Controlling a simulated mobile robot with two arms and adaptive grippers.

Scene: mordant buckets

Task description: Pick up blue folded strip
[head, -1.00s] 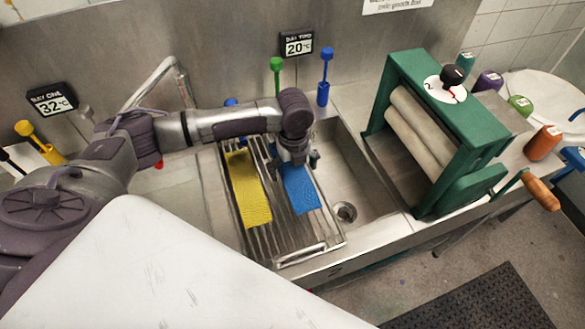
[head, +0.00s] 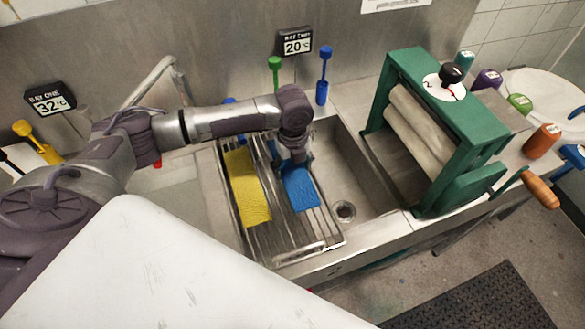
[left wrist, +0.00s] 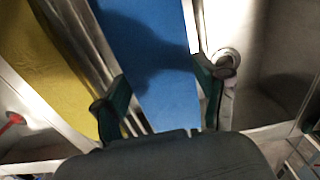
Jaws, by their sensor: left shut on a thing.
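The blue folded strip (head: 301,188) lies on the ridged metal rack, to the right of the yellow strip (head: 246,186). My left gripper (head: 293,163) is over the far end of the blue strip and hides that end in the head view. In the left wrist view the blue strip (left wrist: 158,70) runs between the two green-tipped fingers of my left gripper (left wrist: 160,100), which is shut on it. The yellow strip (left wrist: 45,60) is apart, to the left. My right gripper is not in view.
The metal rack (head: 285,247) spans the sink, with an open basin and drain (head: 345,211) to its right. A green roller press (head: 447,100) with an orange-handled crank stands further right. Blue (head: 323,75) and green upright tools stand behind the rack.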

